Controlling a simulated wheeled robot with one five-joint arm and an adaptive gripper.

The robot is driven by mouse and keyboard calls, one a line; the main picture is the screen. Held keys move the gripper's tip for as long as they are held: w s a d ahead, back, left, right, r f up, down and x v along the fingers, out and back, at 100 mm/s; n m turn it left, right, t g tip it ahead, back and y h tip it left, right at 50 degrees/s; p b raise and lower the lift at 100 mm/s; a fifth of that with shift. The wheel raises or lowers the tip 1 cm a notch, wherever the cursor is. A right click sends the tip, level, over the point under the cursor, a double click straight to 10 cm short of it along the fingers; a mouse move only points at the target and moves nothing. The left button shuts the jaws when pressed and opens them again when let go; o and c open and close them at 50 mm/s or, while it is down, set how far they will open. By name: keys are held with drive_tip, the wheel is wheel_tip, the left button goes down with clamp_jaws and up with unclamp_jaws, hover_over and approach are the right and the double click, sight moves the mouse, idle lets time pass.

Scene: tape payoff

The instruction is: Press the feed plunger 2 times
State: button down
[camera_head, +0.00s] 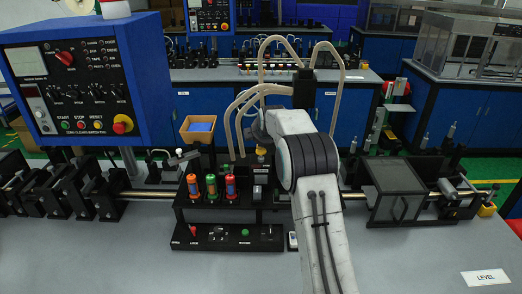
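I cannot pick out the feed plunger for certain; no label naming it is readable. A black rack (229,217) stands on the grey bench in the middle, with orange (194,187), green (211,185) and red (231,187) capped cylinders on it. Its low front panel (228,238) carries a red knob (193,230) and small labels, one reading LOCK. A small yellow part (262,151) shows behind the rack, left of my arm. My pale arm reaches up from the bottom edge and covers the area right of the rack. My gripper cannot be made out; the arm hides that region.
A blue control box (88,82) with knobs and buttons stands at upper left. Black clamp blocks (75,190) sit on a rail at left. A clear-sided box (394,190) stands at right. Beige hoses (338,95) arch behind my arm. The bench front right, near the LEVEL label (485,277), is clear.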

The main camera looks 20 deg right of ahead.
drive_tip(key=shift+f, duration=0.1)
drive_tip(key=shift+f+b, duration=0.35)
drive_tip(key=shift+b, duration=0.1)
drive_tip(key=shift+f+b, duration=1.2)
drive_tip(key=shift+f, duration=0.25)
idle(1.5)
drive_tip(key=shift+r, duration=0.15)
idle(0.4)
drive_tip(key=shift+r+p, duration=1.3)
drive_tip(key=shift+r, duration=0.4)
drive_tip(key=shift+r, duration=0.15)
drive_tip(key=shift+r+p, duration=2)
drive_tip(key=shift+r, duration=0.4)
drive_tip(key=c, duration=1.9)
unclamp_jaws()
